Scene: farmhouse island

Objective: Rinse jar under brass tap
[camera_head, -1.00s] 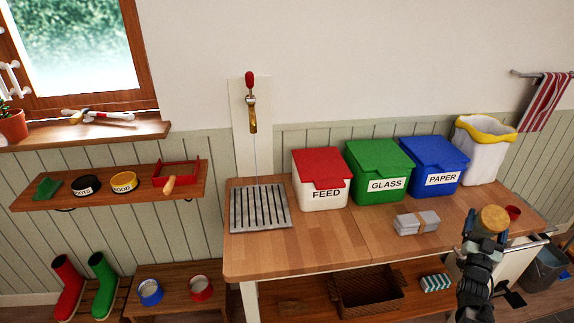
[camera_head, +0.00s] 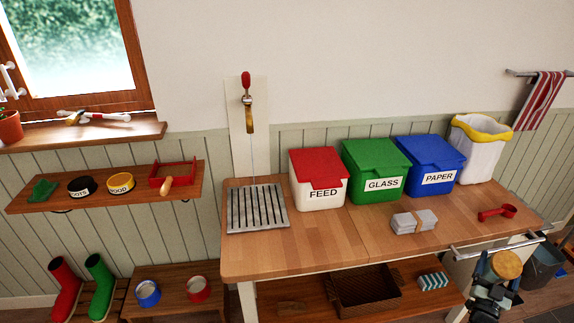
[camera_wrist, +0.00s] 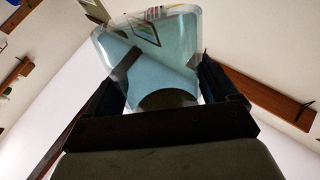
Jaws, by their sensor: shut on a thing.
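The brass tap (camera_head: 249,118) with a red handle is on a pale wall board at the back left of the counter. A thin pale line hangs from it toward the slotted metal drain (camera_head: 257,208). My gripper (camera_head: 497,280) is at the lower right, by the counter's front right edge and far from the tap. It is shut on the jar, whose tan round top (camera_head: 508,264) faces up in the head view. In the wrist view the clear glass jar (camera_wrist: 160,70) sits between both fingers of my gripper (camera_wrist: 165,88). My gripper hides part of the jar.
On the wooden counter (camera_head: 300,245) stand the feed bin (camera_head: 318,193), glass bin (camera_head: 372,175) and paper bin (camera_head: 432,165). A metal rail (camera_head: 490,245) runs near my gripper. The front left counter is clear.

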